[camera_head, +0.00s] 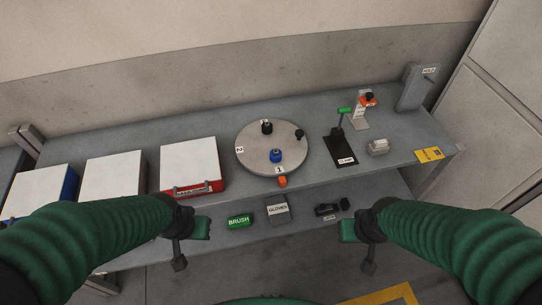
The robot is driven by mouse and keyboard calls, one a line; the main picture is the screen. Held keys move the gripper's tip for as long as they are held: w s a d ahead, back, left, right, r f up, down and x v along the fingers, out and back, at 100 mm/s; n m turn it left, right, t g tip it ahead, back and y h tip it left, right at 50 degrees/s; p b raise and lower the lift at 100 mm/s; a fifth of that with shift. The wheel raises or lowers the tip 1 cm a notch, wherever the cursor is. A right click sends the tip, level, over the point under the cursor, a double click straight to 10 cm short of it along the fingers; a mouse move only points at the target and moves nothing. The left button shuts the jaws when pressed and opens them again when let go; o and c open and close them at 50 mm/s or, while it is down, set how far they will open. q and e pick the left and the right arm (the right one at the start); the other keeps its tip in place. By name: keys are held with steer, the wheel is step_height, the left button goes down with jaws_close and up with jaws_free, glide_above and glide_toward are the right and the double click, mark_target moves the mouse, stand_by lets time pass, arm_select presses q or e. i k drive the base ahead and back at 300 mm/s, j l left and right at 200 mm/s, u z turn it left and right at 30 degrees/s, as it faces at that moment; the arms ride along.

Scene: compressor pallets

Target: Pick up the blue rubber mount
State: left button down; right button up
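The blue rubber mount (276,155) stands upright on the front part of a round grey turntable (255,160), just behind the label "1". My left gripper (188,252) is in front of the bench, left of and nearer than the mount, and touches nothing that I can see. My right gripper (361,253) is in front of the bench to the right, also apart from the mount. The fingers of both are small and dark, so their opening is unclear.
Black mounts (267,127) share the turntable; an orange knob (282,182) juts from its front. Left is a red case (193,167); right are a black stand (341,150) and a yellow card (429,155). A lower shelf holds a green BRUSH block (239,221) and GLOVES box (278,211).

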mark_target(276, 154)
steer(key=i+j+u, duration=0.35)
steer(key=i+j, duration=0.4)
